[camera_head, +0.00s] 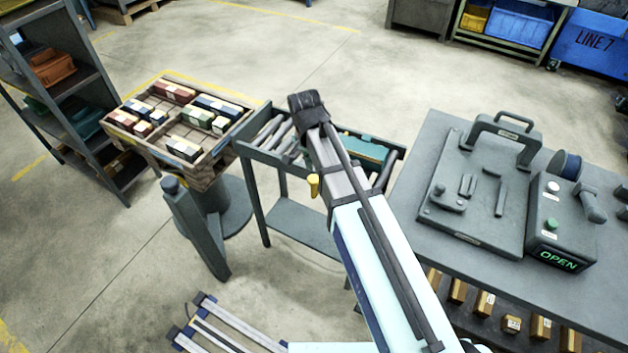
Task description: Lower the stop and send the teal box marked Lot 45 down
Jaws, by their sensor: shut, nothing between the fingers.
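A teal box (362,151) lies on the right part of a short roller conveyor (255,150), partly hidden behind my arm; I cannot read a mark on it. A yellow lever (313,186) shows at the conveyor's near side, just left of my arm. The stop itself cannot be made out; my arm covers the middle of the rollers. My gripper (307,104) is the dark end of the arm, above the conveyor's far edge, up and left of the teal box. It looks shut and empty, apart from box and lever.
A wooden tray of coloured blocks (205,186) stands on a pedestal at the conveyor's left end. A dark shelf (68,100) is far left. On the right, a bench (412,150) carries a handled plate fixture (470,215) and a control box reading OPEN (560,225).

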